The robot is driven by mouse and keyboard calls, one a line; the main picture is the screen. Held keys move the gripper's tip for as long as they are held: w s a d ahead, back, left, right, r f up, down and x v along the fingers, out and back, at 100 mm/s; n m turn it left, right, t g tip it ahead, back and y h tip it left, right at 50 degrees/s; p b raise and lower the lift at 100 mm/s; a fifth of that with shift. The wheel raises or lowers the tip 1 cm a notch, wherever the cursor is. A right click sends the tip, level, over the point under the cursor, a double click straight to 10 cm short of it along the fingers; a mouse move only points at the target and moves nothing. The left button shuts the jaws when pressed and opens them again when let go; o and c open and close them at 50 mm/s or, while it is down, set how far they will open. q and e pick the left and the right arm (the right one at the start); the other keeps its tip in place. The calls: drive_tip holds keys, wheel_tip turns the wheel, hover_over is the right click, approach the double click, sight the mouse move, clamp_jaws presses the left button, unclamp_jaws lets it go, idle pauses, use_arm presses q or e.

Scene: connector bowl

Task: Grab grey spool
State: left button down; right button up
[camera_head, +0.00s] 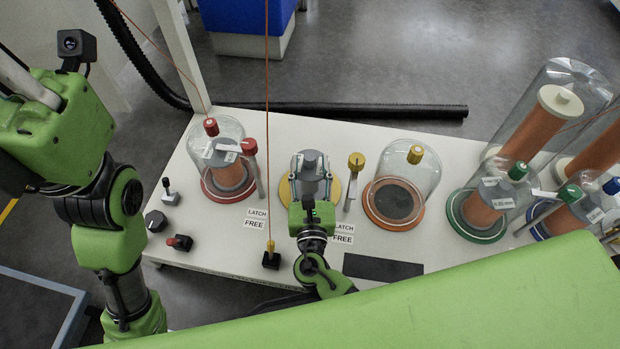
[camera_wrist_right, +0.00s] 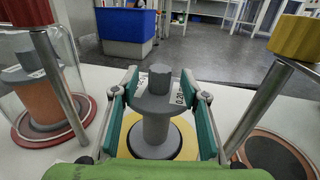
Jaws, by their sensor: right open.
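The grey spool (camera_wrist_right: 156,128) stands upright on a yellow-rimmed round base (camera_wrist_right: 186,140) in the right wrist view. It has a wide top flange with paper labels and a grey knob on top. My right gripper (camera_wrist_right: 160,88) is open, with one teal finger on each side of the spool. Whether the fingers touch it cannot be told. In the head view my right gripper (camera_head: 311,172) reaches over the spool, whose grey top (camera_head: 312,158) shows between the fingers. My left arm comes in from the left, but its gripper is out of frame.
A glass jar with a red knob (camera_head: 211,127) covers an orange spool to the left. An empty glass jar with a yellow knob (camera_head: 416,154) stands to the right. Several jars with orange spools crowd the far right. Red (camera_head: 249,147) and yellow (camera_head: 356,161) latch posts flank my right gripper.

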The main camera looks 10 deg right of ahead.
drive_tip(key=shift+w+d, duration=0.25)
drive_tip(key=shift+w, duration=0.85)
clamp_jaws()
drive_tip(key=shift+r, duration=0.15)
